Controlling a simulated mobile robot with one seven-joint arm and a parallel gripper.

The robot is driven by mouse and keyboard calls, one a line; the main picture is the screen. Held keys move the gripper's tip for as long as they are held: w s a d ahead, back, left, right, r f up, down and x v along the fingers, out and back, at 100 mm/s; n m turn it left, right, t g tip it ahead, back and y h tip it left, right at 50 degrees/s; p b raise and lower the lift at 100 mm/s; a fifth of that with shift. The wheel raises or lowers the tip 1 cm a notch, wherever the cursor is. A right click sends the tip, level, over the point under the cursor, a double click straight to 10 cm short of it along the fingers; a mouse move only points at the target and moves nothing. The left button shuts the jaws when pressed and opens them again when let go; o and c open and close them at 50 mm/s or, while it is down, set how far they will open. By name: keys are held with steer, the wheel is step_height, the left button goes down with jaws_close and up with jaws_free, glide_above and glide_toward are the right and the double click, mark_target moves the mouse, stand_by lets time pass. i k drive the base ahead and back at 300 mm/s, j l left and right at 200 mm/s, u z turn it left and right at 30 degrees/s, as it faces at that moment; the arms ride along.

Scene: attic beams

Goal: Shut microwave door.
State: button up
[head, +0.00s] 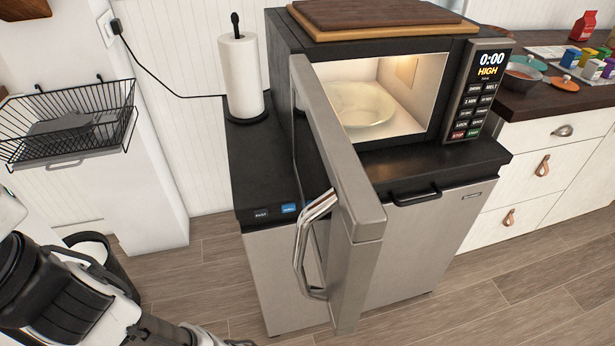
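The microwave (462,50) stands on a black-topped cabinet, with its display reading 0:00 HIGH. Its grey door (345,165) is wide open, hinged at the left and swung out toward me past the cabinet's front edge. The curved metal handle (302,245) is on the door's left-facing side, near its free end. The lit cavity is exposed, with a pale round plate (362,103) inside. Part of my arm shows at the lower left, left of the door and apart from it, and runs out of the bottom edge. My gripper's fingers are not visible.
A paper towel roll (240,75) stands left of the microwave on the cabinet top (258,165). Wooden boards (375,15) lie on the microwave. A black bin (95,250) and wire basket (70,120) are at left. Open wooden floor (205,270) lies between my arm and the cabinet.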

mark_target(344, 217)
steer(key=k+j+u, duration=0.15)
steer(key=k+u, duration=0.2)
steer(key=u, duration=0.15)
steer(key=k+j+u, duration=0.3)
steer(key=u, duration=0.15)
